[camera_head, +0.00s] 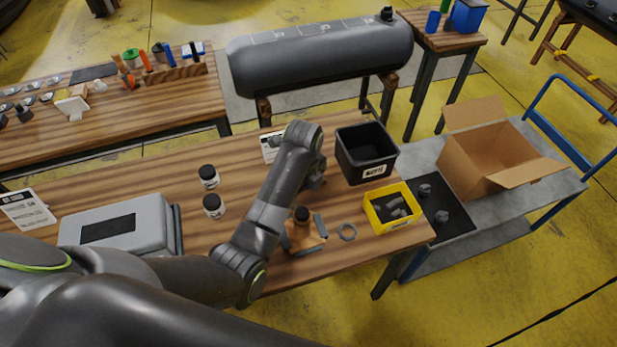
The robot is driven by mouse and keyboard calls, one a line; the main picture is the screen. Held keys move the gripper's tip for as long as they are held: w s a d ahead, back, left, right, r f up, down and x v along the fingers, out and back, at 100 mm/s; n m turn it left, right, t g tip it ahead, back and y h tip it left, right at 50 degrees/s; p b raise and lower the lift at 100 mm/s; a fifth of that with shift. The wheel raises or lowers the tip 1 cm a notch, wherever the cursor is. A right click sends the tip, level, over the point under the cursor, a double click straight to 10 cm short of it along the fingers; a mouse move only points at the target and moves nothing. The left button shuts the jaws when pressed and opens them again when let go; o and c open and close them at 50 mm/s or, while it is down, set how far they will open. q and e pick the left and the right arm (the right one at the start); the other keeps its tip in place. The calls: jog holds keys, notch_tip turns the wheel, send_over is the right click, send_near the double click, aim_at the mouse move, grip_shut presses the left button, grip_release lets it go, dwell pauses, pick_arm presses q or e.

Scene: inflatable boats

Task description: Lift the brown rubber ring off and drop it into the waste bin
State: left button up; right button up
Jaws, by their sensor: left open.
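The black waste bin (345,164), with a white label on its front, stands on the wooden bench at the back right. A small valve-like part with a black top (302,214) stands on an orange-brown base (304,236) near the bench's front edge, between short grey pieces. The brown rubber ring is too small to make out for certain against this brown base. My left gripper (315,179) is open above the bench, behind the part and left of the bin. My forearm partly hides it and its fingertips are unclear. My right gripper is not in view.
A yellow bin (399,222) with grey pieces stands in front of the waste bin. Two black-lidded jars (213,206) and a grey case (118,227) are at left. A large grey tube (320,58) lies behind the bench.

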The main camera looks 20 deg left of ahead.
aim_at(302, 212)
pick_arm(q)
jog(key=shift+s+a+f, duration=0.1)
jog(key=shift+s+f, duration=0.2)
jog(key=shift+s, duration=0.3)
jog(key=shift+s+a+f, duration=0.1)
jog(key=shift+s+f, duration=0.15)
jog(key=shift+s, duration=0.3)
jog(key=shift+s+d+f, duration=0.1)
jog(key=shift+s+f, duration=0.05)
jog(key=shift+f, duration=0.4)
jog(key=shift+s+f, duration=0.1)
jog(key=shift+f, duration=0.45)
jog(key=f, duration=0.1)
jog(key=w+f, duration=0.1)
jog(key=shift+f, duration=0.3)
jog(key=shift+w+f+b, duration=0.1)
jog(key=shift+f+b, duration=0.25)
jog(key=shift+f, duration=0.3)
jog(key=shift+c, duration=0.7)
jog(key=c, duration=0.5)
jog(key=shift+r, duration=0.25)
jog(key=shift+r+p, duration=0.4)
jog(key=shift+r, duration=2.9)
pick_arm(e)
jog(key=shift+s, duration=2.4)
